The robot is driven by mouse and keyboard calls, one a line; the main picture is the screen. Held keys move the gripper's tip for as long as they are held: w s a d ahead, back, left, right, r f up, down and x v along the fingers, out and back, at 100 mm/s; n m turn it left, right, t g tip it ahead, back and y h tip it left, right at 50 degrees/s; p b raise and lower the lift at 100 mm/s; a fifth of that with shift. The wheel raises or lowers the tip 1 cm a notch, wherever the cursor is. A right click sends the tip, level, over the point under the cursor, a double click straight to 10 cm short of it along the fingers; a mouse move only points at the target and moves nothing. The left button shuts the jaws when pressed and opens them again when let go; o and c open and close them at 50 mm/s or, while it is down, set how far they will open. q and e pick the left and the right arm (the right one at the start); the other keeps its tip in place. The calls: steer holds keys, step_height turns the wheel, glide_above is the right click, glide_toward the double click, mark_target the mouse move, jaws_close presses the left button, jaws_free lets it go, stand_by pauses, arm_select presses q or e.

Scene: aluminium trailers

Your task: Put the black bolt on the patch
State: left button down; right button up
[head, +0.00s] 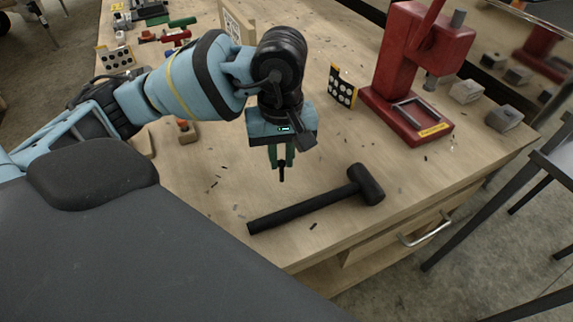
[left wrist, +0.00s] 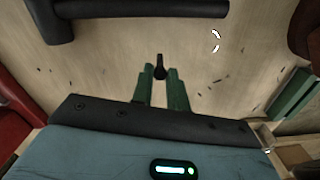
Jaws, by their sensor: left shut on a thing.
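My left gripper (head: 282,163) points down over the wooden workbench, with green fingers shut on the black bolt (head: 282,176). The bolt hangs below the fingertips, above the bench top. In the left wrist view the bolt (left wrist: 160,68) sticks out between the two green fingers (left wrist: 160,88). I cannot clearly make out the patch; two short curved white marks (left wrist: 215,40) show on the wood in the left wrist view, beside the gripper and near the mallet handle. My right gripper is not in view.
A black mallet (head: 310,205) lies in front of the gripper. A red press (head: 405,75) stands at the back right, with grey blocks (head: 466,91) beside it. A dotted black card (head: 342,88) stands behind. Small dark bits are scattered over the workbench (head: 215,155).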

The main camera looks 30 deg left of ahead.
mark_target(282, 172)
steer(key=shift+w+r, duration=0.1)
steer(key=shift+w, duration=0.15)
